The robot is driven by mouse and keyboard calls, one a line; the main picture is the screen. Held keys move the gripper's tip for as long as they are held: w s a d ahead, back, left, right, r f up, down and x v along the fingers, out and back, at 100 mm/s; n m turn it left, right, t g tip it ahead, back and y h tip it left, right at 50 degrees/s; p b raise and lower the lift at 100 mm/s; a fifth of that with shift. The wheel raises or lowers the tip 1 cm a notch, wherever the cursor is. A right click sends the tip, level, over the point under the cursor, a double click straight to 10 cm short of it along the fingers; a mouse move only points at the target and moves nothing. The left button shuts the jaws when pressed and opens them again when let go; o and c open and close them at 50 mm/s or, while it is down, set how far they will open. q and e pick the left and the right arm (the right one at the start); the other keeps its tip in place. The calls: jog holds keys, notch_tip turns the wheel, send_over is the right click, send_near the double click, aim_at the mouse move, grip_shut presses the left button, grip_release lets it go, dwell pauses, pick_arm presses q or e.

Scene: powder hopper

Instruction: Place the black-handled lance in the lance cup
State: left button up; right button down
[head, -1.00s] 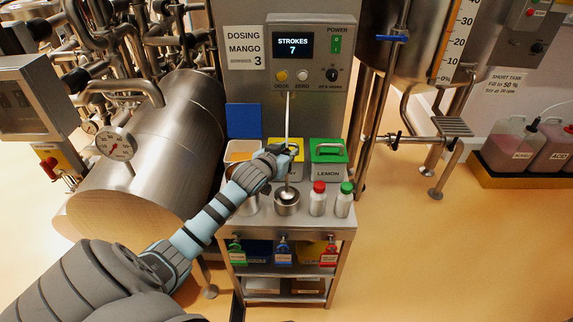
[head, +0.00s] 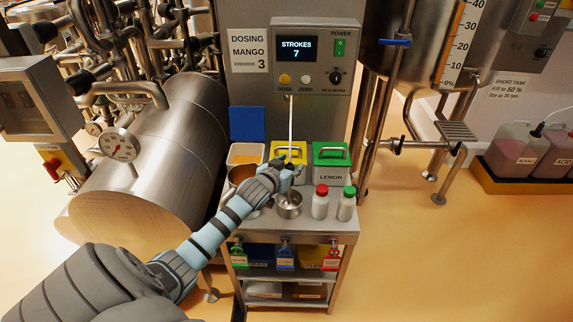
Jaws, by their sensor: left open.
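A thin pale rod (head: 290,122), which looks like the lance, stands nearly upright below the dosing panel. Its lower part passes behind my left gripper, and I cannot make out a black handle. The small steel cup (head: 289,209), which looks like the lance cup, stands on the cart top just below my gripper. I cannot tell whether the rod's lower end is inside it. My left gripper (head: 294,171) is open at the rod, above the cup's rim. My right gripper does not show.
Red-capped (head: 320,203) and green-capped (head: 346,205) bottles stand right of the cup. Behind are an orange-filled bin (head: 244,154), a yellow-lidded bin (head: 287,150) and a green-lidded lemon bin (head: 331,165). A steel pot (head: 238,176) is partly hidden by my arm.

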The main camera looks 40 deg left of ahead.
pick_arm(q)
jog(key=p+v, duration=0.2)
jog(key=v, duration=1)
